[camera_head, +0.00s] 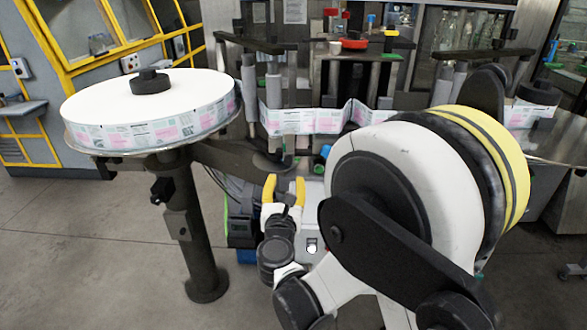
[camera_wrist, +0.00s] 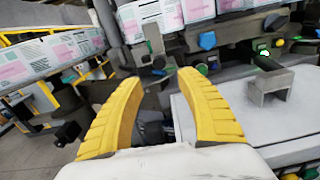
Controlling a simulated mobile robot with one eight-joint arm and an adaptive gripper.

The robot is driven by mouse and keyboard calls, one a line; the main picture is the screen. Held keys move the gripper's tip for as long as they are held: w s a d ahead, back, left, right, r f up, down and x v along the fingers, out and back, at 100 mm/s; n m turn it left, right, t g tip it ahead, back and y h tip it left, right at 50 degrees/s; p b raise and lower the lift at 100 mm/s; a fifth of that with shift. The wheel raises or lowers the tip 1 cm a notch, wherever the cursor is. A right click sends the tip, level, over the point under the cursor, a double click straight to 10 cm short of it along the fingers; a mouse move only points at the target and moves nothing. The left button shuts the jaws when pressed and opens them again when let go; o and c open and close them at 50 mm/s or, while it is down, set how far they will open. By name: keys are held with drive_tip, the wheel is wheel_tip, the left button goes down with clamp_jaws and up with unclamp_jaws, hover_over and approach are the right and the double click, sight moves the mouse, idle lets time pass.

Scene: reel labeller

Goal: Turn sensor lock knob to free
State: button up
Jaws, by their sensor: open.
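My gripper (camera_head: 285,183) is open and empty in front of the labeller. Its two yellow fingers stand apart in the wrist view (camera_wrist: 160,80). A blue knob (camera_wrist: 207,40) sits on the machine beyond and right of the fingertips, just under the label web. It also shows in the head view (camera_head: 326,151), to the right of the gripper and partly behind my arm. A small dark knob (camera_wrist: 159,62) is ahead, between the fingertips and the web. Nothing touches the fingers. I cannot tell which knob is the sensor lock, nor its turned position.
The label reel (camera_head: 170,117) lies on a round plate at left. The printed label web (camera_head: 310,121) runs across the machine. A grey bracket (camera_wrist: 270,84) stands on a pale housing (camera_wrist: 225,115) right of the fingers. Open floor (camera_head: 90,240) lies at left.

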sight(288, 163)
drive_tip(key=w+b, duration=0.2)
drive_tip(key=w, duration=0.8)
drive_tip(key=shift+d, duration=0.15)
drive_tip(key=shift+c, duration=0.2)
clamp_jaws()
